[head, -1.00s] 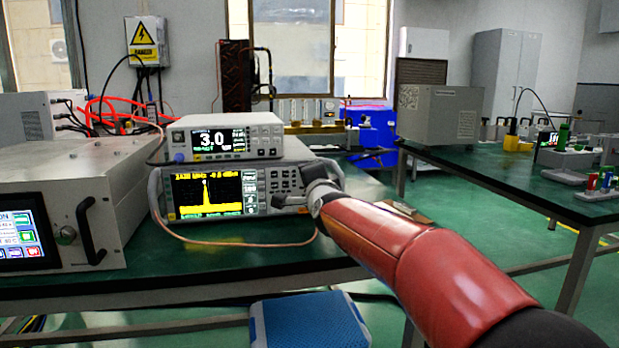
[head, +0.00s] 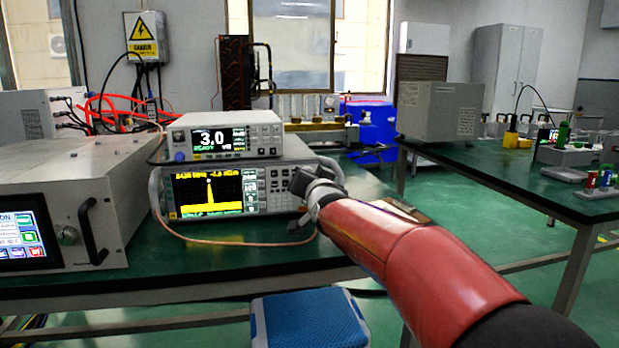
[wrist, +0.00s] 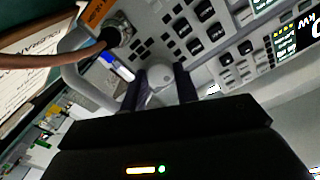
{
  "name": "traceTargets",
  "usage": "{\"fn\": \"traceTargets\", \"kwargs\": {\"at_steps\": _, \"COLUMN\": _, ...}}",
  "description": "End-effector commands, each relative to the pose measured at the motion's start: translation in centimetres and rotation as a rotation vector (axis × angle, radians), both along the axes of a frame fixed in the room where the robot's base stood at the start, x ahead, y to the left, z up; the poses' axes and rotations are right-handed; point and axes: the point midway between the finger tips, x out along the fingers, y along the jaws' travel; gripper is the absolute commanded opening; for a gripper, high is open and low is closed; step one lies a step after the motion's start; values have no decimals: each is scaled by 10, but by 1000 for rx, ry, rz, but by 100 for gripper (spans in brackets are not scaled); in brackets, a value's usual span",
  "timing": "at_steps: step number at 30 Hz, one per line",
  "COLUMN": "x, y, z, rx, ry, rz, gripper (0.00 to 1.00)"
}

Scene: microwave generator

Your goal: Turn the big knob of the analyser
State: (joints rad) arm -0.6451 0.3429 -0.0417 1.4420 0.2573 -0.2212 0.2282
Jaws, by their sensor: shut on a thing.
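The analyser (head: 206,193) is the lower bench instrument with a yellow trace on its screen, in the head view. Its front panel with dark buttons (wrist: 203,32) shows tilted in the wrist view. The big knob (wrist: 161,84) is a pale round knob between the two dark fingers of my gripper (wrist: 158,92), which is shut on it. In the head view my gripper (head: 299,203) is at the right end of the analyser's front and hides the knob.
A second instrument (head: 222,136) reading 3.0 sits on the analyser. A cable (head: 225,242) loops in front of the analyser. A large grey unit with a black handle (head: 90,232) stands at left. A blue box (head: 310,320) is below the bench front.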

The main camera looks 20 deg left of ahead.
Motion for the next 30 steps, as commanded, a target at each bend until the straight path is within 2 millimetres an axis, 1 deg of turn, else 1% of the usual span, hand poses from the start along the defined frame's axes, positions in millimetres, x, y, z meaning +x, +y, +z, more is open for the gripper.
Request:
{"fn": "traceTargets", "kwargs": {"at_steps": 1, "x": 0, "y": 1, "z": -3, "rx": -22, "ry": -5, "rz": 1, "gripper": 7}}
{"fn": "traceTargets", "kwargs": {"at_steps": 7, "x": 0, "y": 0, "z": -4, "rx": -69, "ry": -34, "rz": 1, "gripper": 7}}
{"fn": "traceTargets", "kwargs": {"at_steps": 22, "x": 0, "y": 1, "z": -4, "rx": -83, "ry": -42, "rz": 2, "gripper": 7}}
{"fn": "traceTargets", "kwargs": {"at_steps": 23, "x": 0, "y": 1, "z": -4, "rx": -83, "ry": -42, "rz": 2, "gripper": 31}}
{"fn": "traceTargets", "kwargs": {"at_steps": 27, "x": 0, "y": 0, "z": -3, "rx": -83, "ry": -43, "rz": 1, "gripper": 50}}
{"fn": "traceTargets", "kwargs": {"at_steps": 28, "x": 0, "y": 0, "z": -3, "rx": -82, "ry": -44, "rz": 0, "gripper": 52}}
{"fn": "traceTargets", "kwargs": {"at_steps": 30, "x": 0, "y": 0, "z": -2, "rx": -81, "ry": -45, "rz": 1, "gripper": 52}}
